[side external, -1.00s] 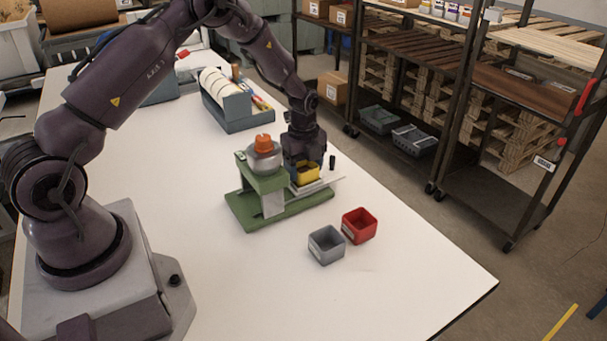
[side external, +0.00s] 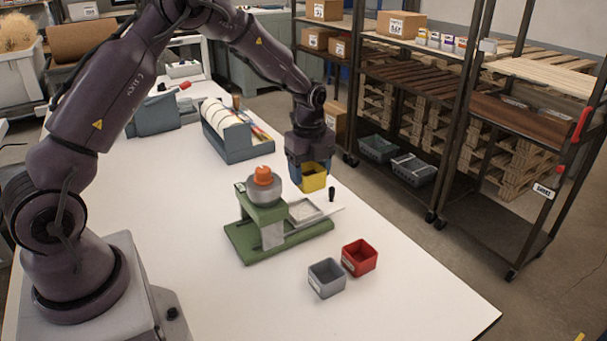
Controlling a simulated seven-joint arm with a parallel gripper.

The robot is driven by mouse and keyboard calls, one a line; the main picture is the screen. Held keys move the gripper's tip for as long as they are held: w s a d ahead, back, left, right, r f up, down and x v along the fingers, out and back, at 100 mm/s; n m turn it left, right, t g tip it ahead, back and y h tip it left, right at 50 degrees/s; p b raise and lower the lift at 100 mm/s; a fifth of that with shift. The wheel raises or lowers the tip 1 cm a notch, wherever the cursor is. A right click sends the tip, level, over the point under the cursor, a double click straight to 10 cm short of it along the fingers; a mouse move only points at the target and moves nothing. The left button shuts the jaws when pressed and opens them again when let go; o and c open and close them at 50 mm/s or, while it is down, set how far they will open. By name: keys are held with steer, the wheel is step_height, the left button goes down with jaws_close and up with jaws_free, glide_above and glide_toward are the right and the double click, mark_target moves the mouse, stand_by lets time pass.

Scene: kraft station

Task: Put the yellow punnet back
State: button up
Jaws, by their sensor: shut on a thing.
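The yellow punnet (side external: 314,178) is a small square open box. My gripper (side external: 308,166) is shut on it and holds it in the air, above and behind the green stand. The fingertips are partly hidden by the punnet and the gripper body. The green stand (side external: 282,240) has a grey dome with an orange knob (side external: 262,176) on top and a flat pale plate (side external: 304,211) at its right side. The plate is bare. A grey punnet (side external: 326,279) and a red punnet (side external: 360,258) stand side by side on the table, in front of the stand.
A blue-grey rack of rolls (side external: 237,140) stands on the white table (side external: 400,305) behind the stand. A small dark upright object (side external: 332,194) is near the table's right edge. Shelving stands beyond the right edge.

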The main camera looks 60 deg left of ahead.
steer(key=shift+m, duration=0.4)
steer(key=w+d+f, duration=0.2)
steer(key=w+d, duration=0.1)
steer(key=d, duration=0.2)
steer(key=w+d+f, duration=0.2)
steer(key=w+d, duration=0.1)
steer(key=d, duration=0.2)
steer(key=w+d+f, duration=0.2)
steer(key=w+d, duration=0.2)
steer(key=d, duration=0.2)
steer(key=shift+f, duration=0.25)
steer(key=shift+n, duration=0.7)
steer(key=shift+w+d+f, duration=0.1)
steer(key=shift+w+f, duration=0.1)
steer(key=shift+f, duration=0.5)
steer(key=shift+w+a+f, duration=0.1)
steer(key=shift+w+f, duration=0.1)
steer(key=shift+f, duration=0.55)
steer(key=shift+w+d+f, duration=0.1)
steer(key=shift+w+f, duration=0.1)
steer(key=shift+f, duration=0.5)
steer(key=shift+f, duration=0.75)
steer(key=o, duration=1.1)
steer(key=shift+c, duration=0.2)
